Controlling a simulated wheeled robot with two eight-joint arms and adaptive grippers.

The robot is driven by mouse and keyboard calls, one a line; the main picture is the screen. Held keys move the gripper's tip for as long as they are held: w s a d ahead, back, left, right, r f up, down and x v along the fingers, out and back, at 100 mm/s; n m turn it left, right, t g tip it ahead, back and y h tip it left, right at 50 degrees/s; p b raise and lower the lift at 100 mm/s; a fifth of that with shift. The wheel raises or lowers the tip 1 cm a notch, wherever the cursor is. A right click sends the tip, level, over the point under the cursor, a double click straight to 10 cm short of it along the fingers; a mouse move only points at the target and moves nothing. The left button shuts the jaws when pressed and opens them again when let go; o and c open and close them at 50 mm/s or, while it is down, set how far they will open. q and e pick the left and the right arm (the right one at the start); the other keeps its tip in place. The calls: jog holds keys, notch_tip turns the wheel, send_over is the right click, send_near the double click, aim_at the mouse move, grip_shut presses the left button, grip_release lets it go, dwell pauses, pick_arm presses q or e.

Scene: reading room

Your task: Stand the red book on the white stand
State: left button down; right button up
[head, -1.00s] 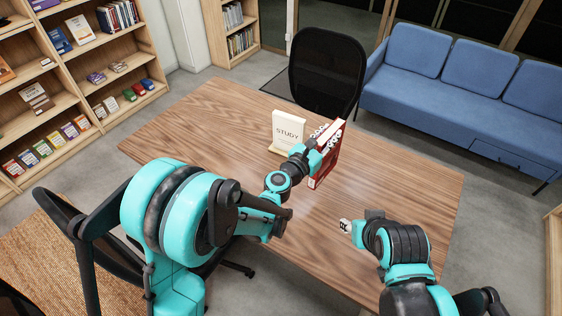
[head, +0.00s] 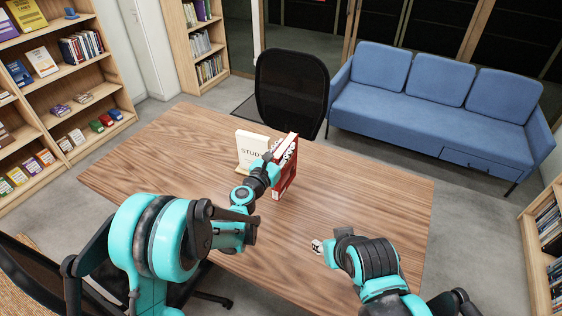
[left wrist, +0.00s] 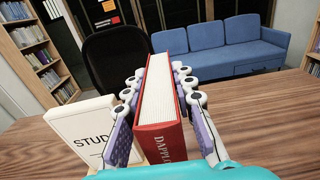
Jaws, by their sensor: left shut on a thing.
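The red book (head: 286,182) is upright over the table, with its spine toward me; it also shows in the left wrist view (left wrist: 159,142). My left gripper (head: 275,166) is shut on it, with white and purple fingers on both covers in the left wrist view (left wrist: 160,92). I cannot tell whether its bottom edge touches the table. The white stand (head: 251,148), lettered STUDY, is just left of the book. It shows at lower left in the left wrist view (left wrist: 88,128), partly hidden by a finger. My right gripper (head: 317,246) is low over the table, apart from both; its opening is unclear.
The wooden table (head: 150,160) is otherwise clear, with free room left and right. A black mesh chair (head: 291,92) stands at its far edge. A blue sofa (head: 430,105) is behind on the right, and bookshelves (head: 75,90) are at left.

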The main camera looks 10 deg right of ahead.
aim_at(285, 167)
pick_arm(q)
jog(key=shift+w+a+f, duration=0.35)
jog(key=shift+w+f, duration=0.05)
jog(key=shift+w, duration=0.1)
notch_tip(285, 167, down, 4)
jog(key=shift+r+b, duration=0.1)
jog(key=shift+b, duration=0.95)
jog(key=c, duration=1.3)
grip_release()
jog(key=shift+o, duration=0.2)
jog(key=shift+s, duration=0.1)
